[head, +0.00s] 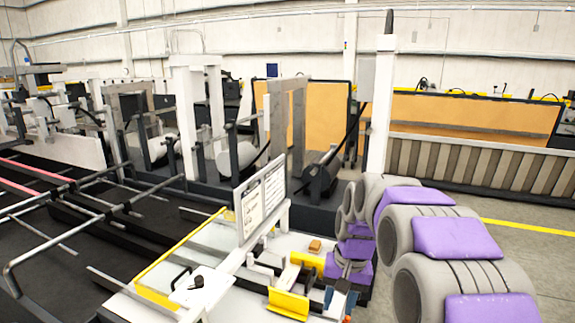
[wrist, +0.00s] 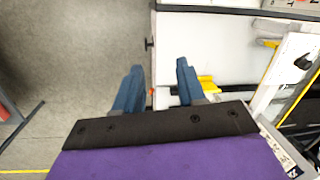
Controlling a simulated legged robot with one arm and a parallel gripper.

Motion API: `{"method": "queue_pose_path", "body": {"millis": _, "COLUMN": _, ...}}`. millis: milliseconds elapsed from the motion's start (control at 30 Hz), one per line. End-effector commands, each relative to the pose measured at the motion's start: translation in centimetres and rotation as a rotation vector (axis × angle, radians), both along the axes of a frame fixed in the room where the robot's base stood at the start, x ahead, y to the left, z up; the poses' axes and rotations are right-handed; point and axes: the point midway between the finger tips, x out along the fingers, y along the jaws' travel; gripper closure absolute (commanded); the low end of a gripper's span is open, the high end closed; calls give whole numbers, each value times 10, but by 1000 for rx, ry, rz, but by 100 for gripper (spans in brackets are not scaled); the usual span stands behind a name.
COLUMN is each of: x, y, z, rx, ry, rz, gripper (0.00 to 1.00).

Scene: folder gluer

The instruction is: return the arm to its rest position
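My grey arm with purple pads (head: 447,236) rises from the lower right of the head view, bends over and comes down at the front edge of the white machine table (head: 235,300). My gripper (head: 340,300) is at its lower end, low in the head view, with blue fingers partly cut off from clear sight. In the wrist view my gripper (wrist: 157,78) shows two blue fingers spread apart with nothing between them. The floor and the table's edge show beyond the fingertips.
Yellow brackets (head: 288,303) and a small orange-brown block (head: 314,246) are on the table just left of my gripper. A white sign panel (head: 262,200) stands behind them. Open grey floor (wrist: 70,60) lies left of the table in the wrist view.

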Motion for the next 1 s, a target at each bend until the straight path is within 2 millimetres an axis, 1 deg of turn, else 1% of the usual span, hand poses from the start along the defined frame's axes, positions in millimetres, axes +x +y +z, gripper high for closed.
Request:
{"method": "queue_pose_path", "body": {"millis": 33, "x": -19, "y": 0, "z": 2, "rx": -6, "ry": 5, "rz": 11, "gripper": 60}}
{"method": "queue_pose_path", "body": {"millis": 167, "x": -65, "y": -3, "z": 4, "rx": -22, "ry": 18, "rz": 43, "gripper": 60}}
{"method": "queue_pose_path", "body": {"millis": 200, "x": -80, "y": -3, "z": 3, "rx": -27, "ry": 26, "rz": 52, "gripper": 60}}
{"method": "queue_pose_path", "body": {"millis": 367, "x": -138, "y": -7, "z": -1, "rx": -48, "ry": 38, "rz": 88, "gripper": 60}}
{"method": "queue_pose_path", "body": {"millis": 400, "x": -153, "y": -8, "z": -4, "rx": -54, "ry": 46, "rz": 96, "gripper": 60}}
{"method": "queue_pose_path", "body": {"millis": 467, "x": -175, "y": -10, "z": -7, "rx": -62, "ry": 50, "rz": 110, "gripper": 60}}
{"method": "queue_pose_path", "body": {"millis": 500, "x": -190, "y": -11, "z": -11, "rx": -67, "ry": 59, "rz": 119, "gripper": 60}}
{"method": "queue_pose_path", "body": {"millis": 567, "x": -212, "y": -14, "z": -15, "rx": -75, "ry": 64, "rz": 130, "gripper": 60}}
{"method": "queue_pose_path", "body": {"millis": 600, "x": -228, "y": -15, "z": -20, "rx": -80, "ry": 73, "rz": 139, "gripper": 60}}
{"method": "queue_pose_path", "body": {"millis": 667, "x": -249, "y": -17, "z": -26, "rx": -86, "ry": 77, "rz": 150, "gripper": 60}}
{"method": "queue_pose_path", "body": {"millis": 700, "x": -264, "y": -18, "z": -31, "rx": -91, "ry": 85, "rz": 157, "gripper": 60}}
{"method": "queue_pose_path", "body": {"millis": 833, "x": -302, "y": -23, "z": -45, "rx": -103, "ry": 95, "rz": 177, "gripper": 60}}
{"method": "queue_pose_path", "body": {"millis": 900, "x": -315, "y": -24, "z": -50, "rx": -107, "ry": 97, "rz": 184, "gripper": 60}}
{"method": "queue_pose_path", "body": {"millis": 1000, "x": -329, "y": -26, "z": -57, "rx": -111, "ry": 106, "rz": 191, "gripper": 60}}
